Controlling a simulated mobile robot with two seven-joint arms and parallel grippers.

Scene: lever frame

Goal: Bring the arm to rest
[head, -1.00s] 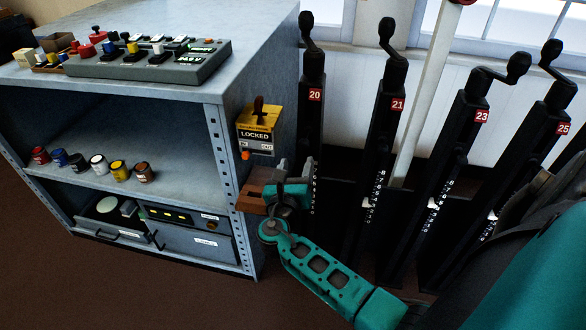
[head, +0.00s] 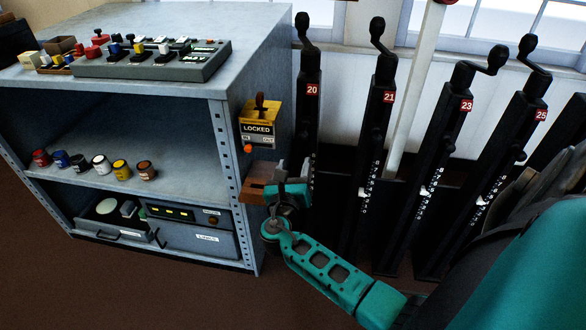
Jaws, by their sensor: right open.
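My right gripper (head: 284,175) is open beside the right side of the grey metal cabinet (head: 219,150). It is below the yellow lock box (head: 259,127), which reads LOCKED and has a dark red handle standing up on top. A gap separates the gripper from the lock box. A brown block (head: 254,189) shows just left of the gripper; I cannot tell whether they touch. My teal right arm reaches in from the lower right, bent at the elbow. My left gripper is out of view.
Tall black levers numbered 20 (head: 311,90), 21 (head: 386,97), 23 (head: 467,105) and 25 (head: 540,115) stand right of the cabinet, close to my arm. A grey control panel (head: 150,65) lies on the cabinet top. Several small paint pots stand on its shelf. Floor at lower left is clear.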

